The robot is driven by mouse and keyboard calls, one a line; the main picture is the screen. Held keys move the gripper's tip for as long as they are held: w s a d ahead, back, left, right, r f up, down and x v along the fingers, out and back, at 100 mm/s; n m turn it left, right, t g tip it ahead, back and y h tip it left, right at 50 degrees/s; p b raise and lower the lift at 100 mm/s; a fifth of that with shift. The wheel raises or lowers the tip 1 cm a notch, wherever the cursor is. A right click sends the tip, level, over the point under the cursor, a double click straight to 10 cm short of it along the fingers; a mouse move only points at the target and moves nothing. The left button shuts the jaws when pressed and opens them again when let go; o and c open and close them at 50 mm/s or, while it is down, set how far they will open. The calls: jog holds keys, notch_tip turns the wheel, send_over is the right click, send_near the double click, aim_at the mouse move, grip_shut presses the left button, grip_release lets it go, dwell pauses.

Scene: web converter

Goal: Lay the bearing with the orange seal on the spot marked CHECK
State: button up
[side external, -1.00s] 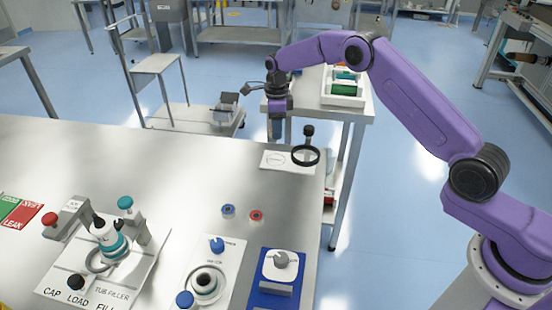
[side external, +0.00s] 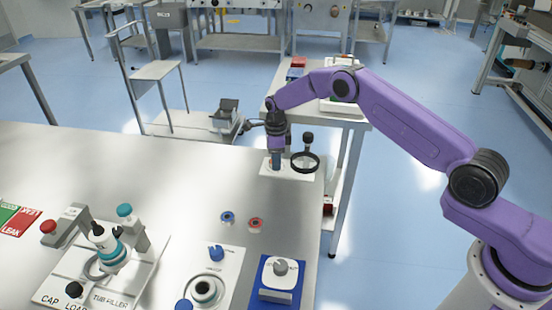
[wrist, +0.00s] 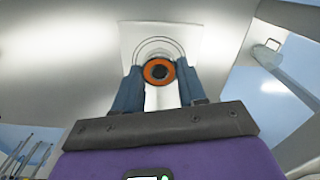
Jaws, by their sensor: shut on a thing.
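The bearing with the orange seal (wrist: 158,71) shows in the wrist view between my fingertips. My gripper (wrist: 158,75) is shut on it. In the side view my gripper (side external: 275,167) points down over the white card (side external: 297,174) at the back right of the table, and the fingers hide part of the card. A ring outline (wrist: 160,46) is drawn on the card, just beyond the bearing in the wrist view. No CHECK lettering can be read. I cannot tell whether the bearing touches the card.
A black ring magnifier (side external: 305,162) stands on the card's right side, close to my gripper. A blue bearing (side external: 228,217) and a red bearing (side external: 256,223) lie mid-table. A tub filler (side external: 108,250) and other stations stand at the front. The table's left middle is clear.

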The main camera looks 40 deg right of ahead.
jog(key=shift+f, duration=0.2)
jog(key=o, duration=1.1)
jog(key=shift+r, duration=0.1)
notch_tip(320, 180, up, 12)
jog(key=s+a+r+n, duration=0.7)
jog(key=s+n, duration=0.2)
jog(key=n, duration=0.1)
jog(key=s+d+r+n, duration=0.1)
jog(key=s+r+n, duration=0.2)
jog(key=s+n, duration=0.8)
jog(key=s+d+r+n, duration=0.1)
jog(key=s+r+n, duration=0.35)
jog(key=s, duration=1.05)
jog(key=s+d+f+n, duration=0.1)
jog(key=s+d+n, duration=0.1)
jog(key=s+n, duration=0.1)
jog(key=s+d+f+n, duration=0.1)
jog(key=s+d+n, duration=0.2)
jog(key=s, duration=0.3)
jog(key=s+d+f+n, duration=0.1)
jog(key=s+d+n, duration=0.1)
jog(key=s+n, duration=0.2)
jog(key=shift+s+d+f+n, duration=0.15)
jog(key=shift+d+f+n, duration=0.2)
jog(key=shift+n, duration=0.4)
